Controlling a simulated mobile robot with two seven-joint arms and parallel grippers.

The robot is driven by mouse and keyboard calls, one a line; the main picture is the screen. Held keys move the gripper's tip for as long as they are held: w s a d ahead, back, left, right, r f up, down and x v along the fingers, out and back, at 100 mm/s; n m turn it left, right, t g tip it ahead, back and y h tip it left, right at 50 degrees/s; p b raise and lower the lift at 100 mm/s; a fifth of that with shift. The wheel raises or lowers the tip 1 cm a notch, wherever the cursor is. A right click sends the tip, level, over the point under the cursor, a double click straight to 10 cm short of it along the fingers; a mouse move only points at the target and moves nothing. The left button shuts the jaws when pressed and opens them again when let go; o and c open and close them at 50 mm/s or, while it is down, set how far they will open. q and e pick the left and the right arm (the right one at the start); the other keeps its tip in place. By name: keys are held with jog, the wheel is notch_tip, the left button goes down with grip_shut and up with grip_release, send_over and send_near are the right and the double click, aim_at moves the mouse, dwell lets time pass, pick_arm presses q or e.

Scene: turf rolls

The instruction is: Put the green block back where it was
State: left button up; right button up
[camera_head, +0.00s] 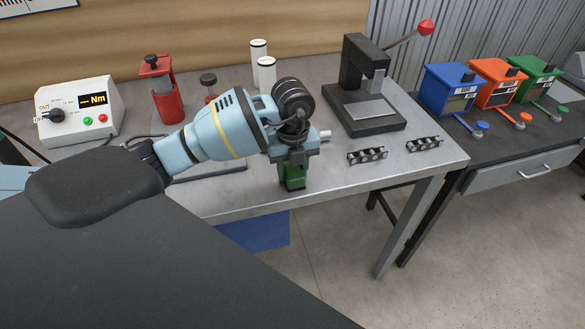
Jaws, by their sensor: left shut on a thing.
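The green block (294,178) is at the front edge of the grey metal workbench (240,200) in the head view. My left gripper (294,160) reaches in from the left and points down, shut on the upper part of the block. The fingers and wrist hide the top of the block. I cannot tell whether the block touches the bench or hangs just above it. My right gripper is not in view.
A black press (370,95) with a red-knobbed lever stands behind right. Two small black racks (367,156) (424,144) lie right of the gripper. A torque meter (80,112), a red stand (160,90) and white cylinders (267,73) stand at the back. Coloured bins (450,90) stand on a dark side table.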

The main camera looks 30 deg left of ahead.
aim_at(293, 168)
pick_arm(q)
jog(key=o, duration=0.9)
jog(key=shift+f, duration=0.1)
jog(key=shift+o, duration=0.2)
notch_tip(293, 168, up, 12)
jog(key=p, duration=0.1)
